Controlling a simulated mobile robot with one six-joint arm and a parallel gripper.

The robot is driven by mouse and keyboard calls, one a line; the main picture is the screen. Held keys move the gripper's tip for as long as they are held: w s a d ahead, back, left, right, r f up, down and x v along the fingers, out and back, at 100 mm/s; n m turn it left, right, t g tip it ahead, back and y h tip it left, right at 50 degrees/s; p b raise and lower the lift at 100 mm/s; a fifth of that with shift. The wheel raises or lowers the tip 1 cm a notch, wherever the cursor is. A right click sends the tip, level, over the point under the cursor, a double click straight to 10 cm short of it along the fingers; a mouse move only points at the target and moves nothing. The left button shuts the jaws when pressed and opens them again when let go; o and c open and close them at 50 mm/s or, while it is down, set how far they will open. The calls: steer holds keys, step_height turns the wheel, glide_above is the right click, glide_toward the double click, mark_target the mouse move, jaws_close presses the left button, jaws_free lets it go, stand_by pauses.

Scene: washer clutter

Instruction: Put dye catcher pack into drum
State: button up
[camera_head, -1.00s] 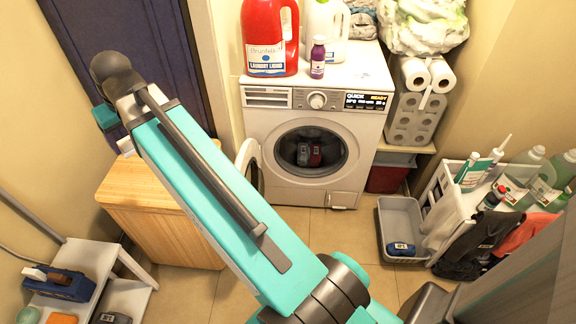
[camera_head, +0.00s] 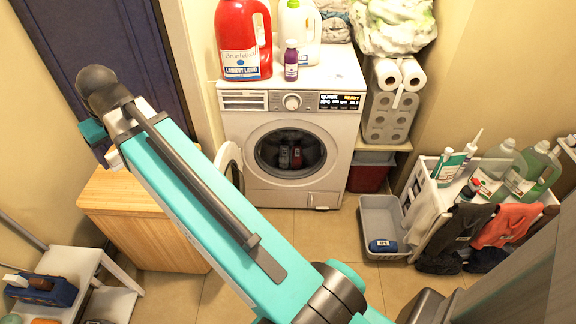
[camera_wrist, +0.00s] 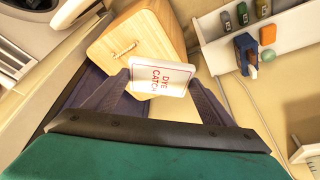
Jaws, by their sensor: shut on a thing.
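The dye catcher pack (camera_wrist: 160,80) is a white card with red lettering, held between the fingertips of my gripper (camera_wrist: 158,92) in the wrist view. My gripper is shut on it, above and in front of the wooden cabinet. In the head view my raised teal arm hides most of the gripper, and I cannot clearly make out the pack. The white washer (camera_head: 262,103) stands at the back centre. Its round door (camera_head: 230,165) is swung open to the left. The drum (camera_head: 291,152) is dark, with a few small items visible inside. The gripper is well left of the drum.
A wooden cabinet (camera_head: 140,215) stands left of the washer. A red detergent jug (camera_head: 243,35), a white jug (camera_head: 299,28) and a purple bottle (camera_head: 291,62) stand on top. A grey tray (camera_head: 380,215) and a bottle rack (camera_head: 425,190) are at right. Floor before the washer is clear.

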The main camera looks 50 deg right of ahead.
steer(key=s+d+f+m+h+b, duration=0.1)
steer(key=d+f+m+b, duration=0.1)
steer(key=d+f+b, duration=0.75)
steer(key=s+d+f+m+h+b, duration=0.1)
steer(key=d+f+m+b, duration=0.2)
steer(key=d, duration=1.2)
steer(key=s+d+f+m+h+b, duration=0.15)
steer(key=d+f+b, duration=0.25)
steer(key=d+f, duration=0.6)
steer(key=s+d+f+m+b, duration=0.1)
steer(key=s+d+f+b, duration=0.3)
steer(key=f, duration=0.8)
steer(key=s+d+f+m+g+b, duration=0.1)
steer(key=s+d+f+b, duration=0.3)
steer(key=f, duration=0.9)
steer(key=s+d+f+m+b, duration=0.1)
steer(key=s+d+f+b, duration=0.3)
steer(key=f, duration=0.8)
steer(key=shift+s+d+f+m+g+b, duration=0.3)
steer(key=shift+s+d+m+b, duration=0.1)
steer(key=shift+s+d, duration=0.35)
steer(key=shift+d, duration=0.1)
